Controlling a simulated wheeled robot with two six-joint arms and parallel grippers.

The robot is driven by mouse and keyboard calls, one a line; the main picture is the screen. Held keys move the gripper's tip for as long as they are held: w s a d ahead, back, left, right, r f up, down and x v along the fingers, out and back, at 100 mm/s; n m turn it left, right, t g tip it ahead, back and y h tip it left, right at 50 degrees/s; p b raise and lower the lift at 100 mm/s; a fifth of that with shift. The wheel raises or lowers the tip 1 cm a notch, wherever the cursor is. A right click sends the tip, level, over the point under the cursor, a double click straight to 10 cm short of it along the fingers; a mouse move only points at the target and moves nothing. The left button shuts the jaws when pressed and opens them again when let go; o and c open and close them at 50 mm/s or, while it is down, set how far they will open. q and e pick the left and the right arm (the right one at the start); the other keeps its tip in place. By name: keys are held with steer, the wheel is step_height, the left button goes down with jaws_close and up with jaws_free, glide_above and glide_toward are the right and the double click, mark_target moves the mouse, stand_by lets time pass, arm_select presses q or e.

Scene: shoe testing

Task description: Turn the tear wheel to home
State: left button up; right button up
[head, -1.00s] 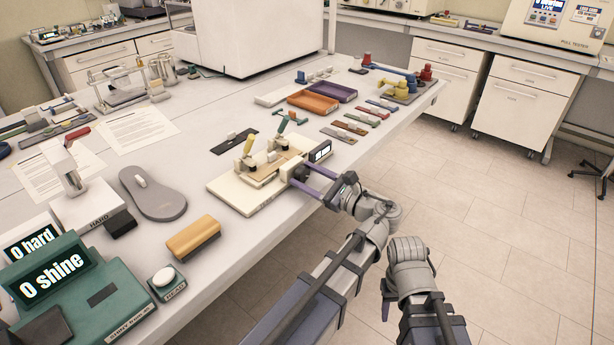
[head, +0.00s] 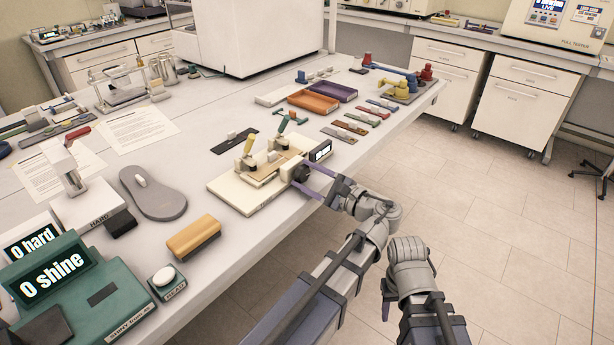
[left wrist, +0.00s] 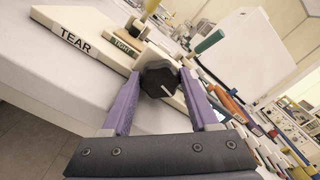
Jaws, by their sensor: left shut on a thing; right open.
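The tear tester is a cream base (head: 240,198) with clamps on top, near the table's front edge; its TEAR label shows in the left wrist view (left wrist: 75,40). The tear wheel is a black faceted knob (head: 300,173) on the tester's end, beside a small dark display (head: 320,151). My left gripper (left wrist: 160,84) has its two purple fingers on either side of the wheel (left wrist: 160,77), shut on it. A pale line marks the wheel's face. In the head view my left gripper (head: 304,179) is partly over the wheel.
A yellow-brown block (head: 193,237) and a grey sole-shaped piece (head: 153,196) lie left of the tester. Several coloured strips (head: 352,127) and an orange tray (head: 314,103) lie beyond it.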

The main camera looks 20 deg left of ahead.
arm_select(q)
steer(key=o, duration=1.4)
steer(key=shift+c, duration=0.2)
